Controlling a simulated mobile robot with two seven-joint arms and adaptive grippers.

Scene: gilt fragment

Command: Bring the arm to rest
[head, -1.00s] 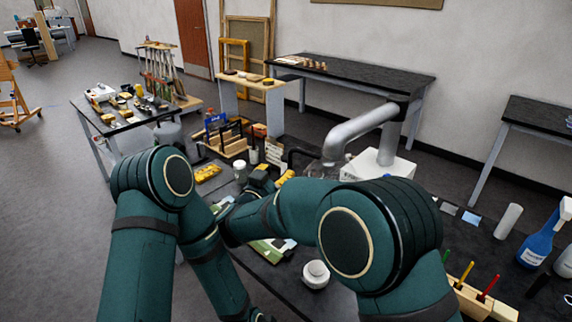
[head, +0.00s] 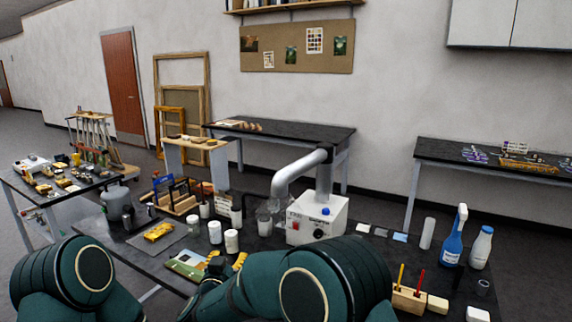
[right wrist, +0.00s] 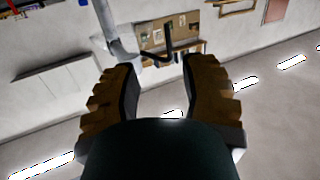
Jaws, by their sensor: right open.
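My right arm lies across the bottom of the head view. Its gripper (head: 226,258) shows small, its two yellow-brown fingers apart above the dark workbench (head: 140,252), near white jars. In the right wrist view the gripper (right wrist: 156,65) is open, with nothing between its brown ridged fingers. That view appears upside down, with the wall and bright ceiling lights beyond. My left arm shows only as a rounded green joint at the lower left of the head view. Its gripper is not visible.
A white extractor box (head: 317,218) with a grey pipe stands behind my right arm. White jars (head: 231,241), a yellow item (head: 158,232), a blue spray bottle (head: 454,238) and a wooden pen block (head: 409,299) crowd the bench. Open floor lies at far left.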

